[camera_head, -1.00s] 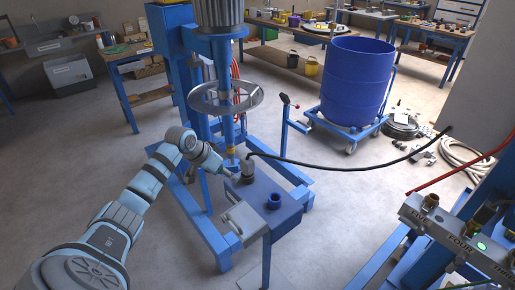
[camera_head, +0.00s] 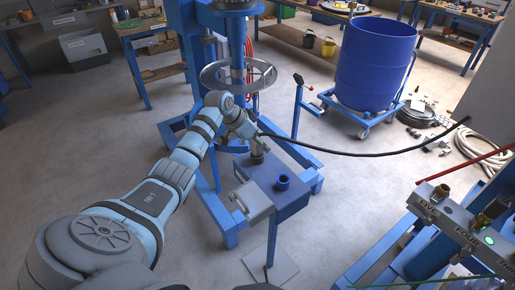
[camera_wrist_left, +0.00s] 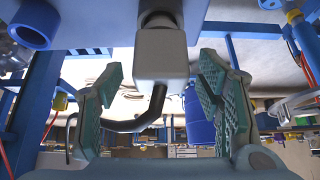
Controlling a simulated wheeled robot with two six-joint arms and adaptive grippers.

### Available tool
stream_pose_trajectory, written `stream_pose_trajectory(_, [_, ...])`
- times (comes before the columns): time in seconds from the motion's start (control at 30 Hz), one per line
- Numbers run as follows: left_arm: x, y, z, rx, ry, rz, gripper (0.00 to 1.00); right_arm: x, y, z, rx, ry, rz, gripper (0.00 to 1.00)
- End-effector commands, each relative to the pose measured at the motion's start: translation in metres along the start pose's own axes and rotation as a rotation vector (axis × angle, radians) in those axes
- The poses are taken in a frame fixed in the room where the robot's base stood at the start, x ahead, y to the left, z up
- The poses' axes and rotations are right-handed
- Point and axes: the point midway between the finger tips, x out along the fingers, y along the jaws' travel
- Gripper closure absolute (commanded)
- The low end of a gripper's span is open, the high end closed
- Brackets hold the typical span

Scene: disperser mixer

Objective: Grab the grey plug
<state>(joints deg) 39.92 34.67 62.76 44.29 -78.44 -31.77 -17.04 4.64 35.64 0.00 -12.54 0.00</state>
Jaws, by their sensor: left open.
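The grey plug (camera_wrist_left: 160,56) hangs in the upper middle of the left wrist view, with a bent black cable (camera_wrist_left: 154,108) coming out of it. In the head view the plug (camera_head: 257,155) sits on the blue box (camera_head: 268,180) of the mixer stand. My left gripper (camera_wrist_left: 162,72) is open, with one green-padded finger on each side of the plug and visible gaps between. In the head view my left gripper (camera_head: 249,137) is at the plug, its fingers partly hidden. My right gripper is not in view.
A grey box (camera_head: 252,198) and a blue round socket (camera_head: 283,183) are beside the plug. The mixer's ring (camera_head: 239,76) hangs above it. The black cable (camera_head: 345,153) runs off right. A blue drum (camera_head: 375,65) stands on a trolley behind.

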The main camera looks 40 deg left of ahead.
Motion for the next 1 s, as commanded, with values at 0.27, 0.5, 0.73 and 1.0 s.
stream_pose_trajectory(0.27, [-0.001,0.0,0.0,0.0,0.0,-0.001,0.61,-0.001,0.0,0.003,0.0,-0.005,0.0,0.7])
stream_pose_trajectory(0.5, [-0.001,0.0,0.0,0.0,0.0,-0.001,0.96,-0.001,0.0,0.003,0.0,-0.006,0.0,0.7])
stream_pose_trajectory(0.73, [-0.002,0.0,-0.001,0.0,0.0,-0.001,0.96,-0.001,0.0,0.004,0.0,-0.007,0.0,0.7])
stream_pose_trajectory(1.0, [-0.035,-0.001,-0.023,0.003,0.004,-0.003,0.96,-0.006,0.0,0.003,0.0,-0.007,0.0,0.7])
